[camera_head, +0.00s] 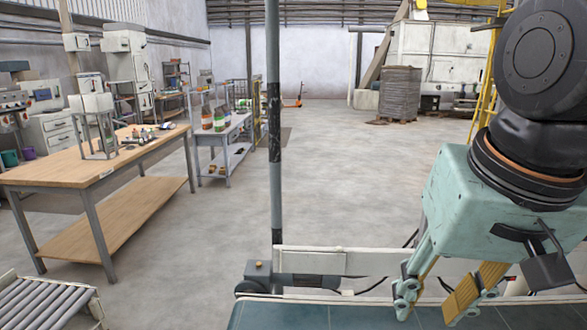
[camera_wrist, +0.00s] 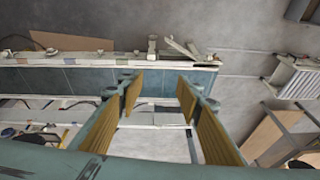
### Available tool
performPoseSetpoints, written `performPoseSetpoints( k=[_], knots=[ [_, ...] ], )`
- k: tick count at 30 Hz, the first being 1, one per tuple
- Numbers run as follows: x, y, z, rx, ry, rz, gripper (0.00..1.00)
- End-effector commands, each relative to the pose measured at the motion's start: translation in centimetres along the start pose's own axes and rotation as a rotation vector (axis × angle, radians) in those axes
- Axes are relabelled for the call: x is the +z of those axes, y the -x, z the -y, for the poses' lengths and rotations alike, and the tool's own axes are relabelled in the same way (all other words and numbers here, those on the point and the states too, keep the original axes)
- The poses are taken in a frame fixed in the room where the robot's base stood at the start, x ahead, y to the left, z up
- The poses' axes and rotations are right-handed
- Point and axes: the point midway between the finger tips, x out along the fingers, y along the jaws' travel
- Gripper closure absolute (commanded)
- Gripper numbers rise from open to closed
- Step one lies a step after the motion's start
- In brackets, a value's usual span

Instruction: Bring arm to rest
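My gripper (camera_head: 432,302) hangs at the lower right of the head view, fingers pointing down, close to the near conveyor. Its pale green body and two fingers with yellow-brown pads show. In the wrist view my gripper (camera_wrist: 160,92) has its two padded fingers spread apart with nothing between them. The teal conveyor belt (camera_wrist: 60,79) lies beyond the fingertips in that view. I cannot tell the exact gap between fingertips and belt.
The belt (camera_head: 290,316) and its white side rail (camera_head: 360,263) run along the front. A grey post (camera_head: 275,150) stands left of my gripper. A wooden workbench (camera_head: 70,172) and a roller conveyor (camera_head: 45,303) are at left. The middle floor (camera_head: 345,180) is clear.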

Motion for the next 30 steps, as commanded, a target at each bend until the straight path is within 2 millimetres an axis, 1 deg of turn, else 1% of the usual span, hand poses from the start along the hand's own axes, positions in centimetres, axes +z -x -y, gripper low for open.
performPoseSetpoints(
  k=[1,9,15,21,30],
  knots=[
    [0.7,0.4,-0.4,0.001,0.013,-0.007,0.68],
    [4.2,1.8,-2.0,0.008,0.095,-0.027,0.68],
    [6.2,2.4,-2.8,0.013,0.143,-0.037,0.68],
    [7.0,2.6,-3.2,0.016,0.163,-0.04,0.68],
    [7.0,2.6,-3.2,0.016,0.165,-0.04,0.68]
  ],
)
